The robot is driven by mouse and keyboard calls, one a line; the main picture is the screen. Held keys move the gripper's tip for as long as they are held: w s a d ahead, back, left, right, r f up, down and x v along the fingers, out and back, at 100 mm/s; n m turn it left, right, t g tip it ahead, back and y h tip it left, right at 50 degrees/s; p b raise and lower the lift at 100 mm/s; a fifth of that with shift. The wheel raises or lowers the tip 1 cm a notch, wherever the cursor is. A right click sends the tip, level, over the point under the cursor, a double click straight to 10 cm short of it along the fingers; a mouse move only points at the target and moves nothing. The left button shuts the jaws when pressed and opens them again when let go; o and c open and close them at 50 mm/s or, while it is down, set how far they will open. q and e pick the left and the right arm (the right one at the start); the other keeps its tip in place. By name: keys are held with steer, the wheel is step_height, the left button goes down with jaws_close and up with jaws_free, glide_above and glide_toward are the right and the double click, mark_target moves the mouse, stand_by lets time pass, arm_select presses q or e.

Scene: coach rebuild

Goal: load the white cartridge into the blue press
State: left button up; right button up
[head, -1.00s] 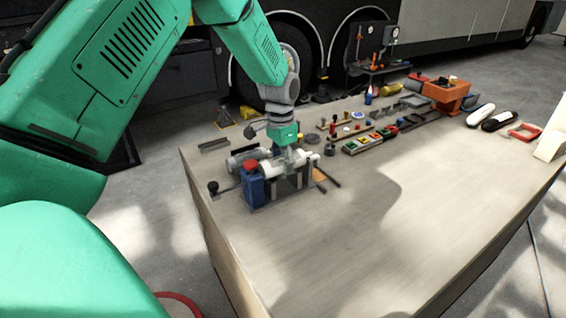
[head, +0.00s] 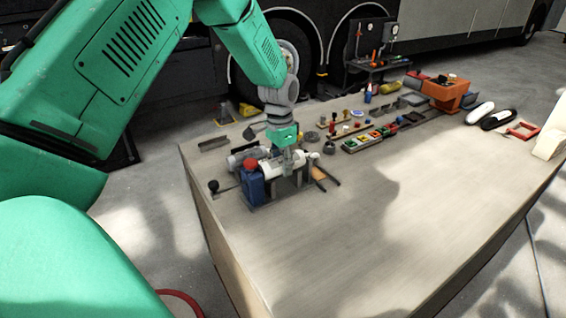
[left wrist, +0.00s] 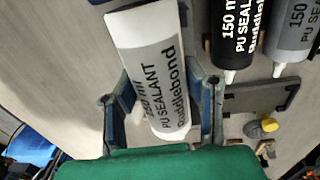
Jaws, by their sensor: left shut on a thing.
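The white cartridge (head: 270,168) lies roughly level, low over the blue press (head: 252,188) near the table's left corner. Its end is close beside the press's blue block; I cannot tell whether it rests in the cradle. My left gripper (head: 289,158) is shut on it from above. In the left wrist view the cartridge (left wrist: 150,60), with dark "PU SEALANT" lettering, sits between the two fingers (left wrist: 165,98). A red knob (head: 250,163) tops the blue block. The cradle is partly hidden by the cartridge. My right gripper is out of view.
A black cartridge (left wrist: 238,35) and a grey cartridge (left wrist: 290,35) lie beside the white one in the left wrist view. Several small parts and coloured trays (head: 368,138) line the table's back. An orange stand (head: 447,95) is far right. The table's front is clear.

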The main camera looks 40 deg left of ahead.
mark_target(280, 157)
arm_select(q)
steer(key=shift+a+f, duration=0.15)
steer(key=shift+a, duration=0.15)
steer(key=shift+d+f, duration=0.2)
steer(key=shift+f, duration=0.05)
steer(key=shift+a+f, duration=0.1)
steer(key=shift+a, duration=0.05)
stand_by(0.5)
steer(key=shift+f+p, duration=0.25)
steer(key=shift+p, duration=0.1)
stand_by(0.7)
steer(key=o, duration=1.8)
steer(key=shift+r, duration=0.1)
steer(key=shift+r+p, duration=2.7)
steer(key=shift+r, duration=0.25)
steer(key=shift+s+f, duration=0.1)
